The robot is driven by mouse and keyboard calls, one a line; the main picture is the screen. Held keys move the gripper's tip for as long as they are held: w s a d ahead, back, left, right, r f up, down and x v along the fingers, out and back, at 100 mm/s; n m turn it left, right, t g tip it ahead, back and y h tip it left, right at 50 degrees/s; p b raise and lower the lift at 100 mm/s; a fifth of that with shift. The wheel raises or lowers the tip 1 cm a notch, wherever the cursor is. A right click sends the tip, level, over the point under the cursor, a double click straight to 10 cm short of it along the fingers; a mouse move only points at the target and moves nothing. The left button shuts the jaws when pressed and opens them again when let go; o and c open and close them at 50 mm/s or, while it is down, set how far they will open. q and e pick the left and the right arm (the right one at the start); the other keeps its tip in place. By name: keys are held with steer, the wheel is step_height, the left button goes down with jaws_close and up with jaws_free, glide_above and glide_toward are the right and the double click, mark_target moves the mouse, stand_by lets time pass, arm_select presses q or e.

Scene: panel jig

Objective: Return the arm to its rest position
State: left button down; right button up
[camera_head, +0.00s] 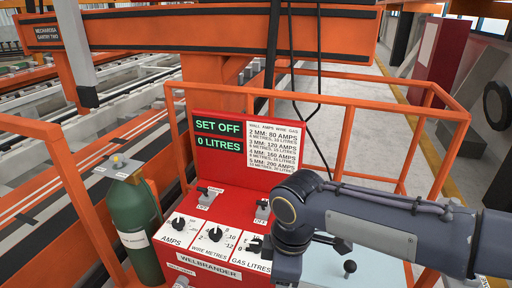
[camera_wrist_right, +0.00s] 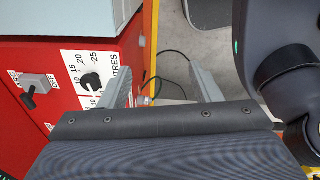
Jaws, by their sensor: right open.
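My right arm (camera_head: 375,230) comes in from the right in the head view and bends down in front of the red welder panel (camera_head: 232,170). Its gripper fingers are not clearly visible there. In the right wrist view my right gripper (camera_wrist_right: 163,84) is open, its two grey fingers apart with nothing held between them. The fingers are beside the panel's edge, near a black dial (camera_wrist_right: 91,82) on a white litres scale. I cannot tell whether they touch the panel. My left gripper is not in view.
A green gas cylinder (camera_head: 136,222) stands left of the panel. Orange rails (camera_head: 85,205) surround the station. The display (camera_head: 219,135) reads "SET OFF" and "0 LITRES". Dials for amps (camera_head: 178,224), wire metres (camera_head: 215,234) and gas litres (camera_head: 254,244) sit in front. A dark cable hangs behind.

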steer(key=s+d+f+m+t+y, duration=0.1)
steer(key=s+d+m+t, duration=0.1)
steer(key=s+d+m, duration=0.3)
steer(key=s+d+f+m+t+y, duration=0.1)
steer(key=s+d+m+t+y, duration=0.1)
steer(key=s+d+m, duration=0.4)
steer(key=d+m+t, duration=0.1)
steer(key=d+m, duration=0.3)
steer(key=m, duration=0.3)
steer(key=shift+s+d+f, duration=0.2)
steer(key=shift+d+f, duration=0.05)
steer(key=shift+d, duration=0.05)
steer(key=shift+o, duration=0.3)
